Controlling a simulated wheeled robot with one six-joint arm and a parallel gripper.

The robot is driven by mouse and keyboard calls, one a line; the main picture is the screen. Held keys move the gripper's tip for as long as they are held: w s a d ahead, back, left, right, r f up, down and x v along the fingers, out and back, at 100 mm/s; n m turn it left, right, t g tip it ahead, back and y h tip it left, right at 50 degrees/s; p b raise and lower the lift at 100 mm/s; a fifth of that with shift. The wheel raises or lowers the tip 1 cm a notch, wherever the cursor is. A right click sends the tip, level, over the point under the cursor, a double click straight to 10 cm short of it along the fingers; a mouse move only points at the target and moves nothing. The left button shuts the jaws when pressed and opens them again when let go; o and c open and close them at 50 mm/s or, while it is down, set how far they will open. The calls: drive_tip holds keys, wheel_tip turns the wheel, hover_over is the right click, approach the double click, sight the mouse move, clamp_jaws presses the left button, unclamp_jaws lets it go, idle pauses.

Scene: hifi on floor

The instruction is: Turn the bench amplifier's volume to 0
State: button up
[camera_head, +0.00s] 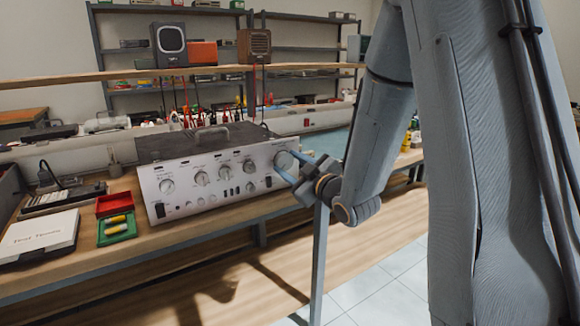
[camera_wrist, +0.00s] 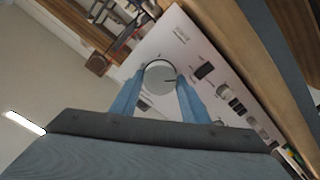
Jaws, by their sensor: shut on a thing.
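The bench amplifier (camera_head: 215,178) has a silver front with several knobs and buttons and stands on the wooden bench. Its large volume knob (camera_head: 284,160) is at the right end of the front. My gripper (camera_head: 292,170) reaches it from the right, with its blue fingers on either side of the knob. In the wrist view the knob (camera_wrist: 160,78) sits between the two fingertips (camera_wrist: 158,92), and a dark pointer line shows on its face, toward the right finger. The gripper is shut on the knob. The scale marks are too small to read.
Left of the amplifier are a red and green box (camera_head: 116,226) with batteries, a white case (camera_head: 40,236) and a dark tray (camera_head: 62,197). Shelves (camera_head: 205,50) with equipment stand behind. Open floor (camera_head: 375,285) lies in front of the bench.

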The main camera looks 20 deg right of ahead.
idle(0.3)
drive_tip(key=o, duration=1.1)
drive_tip(key=shift+c, duration=0.2)
drive_tip(key=v, duration=0.8)
drive_tip(key=shift+w, duration=0.1)
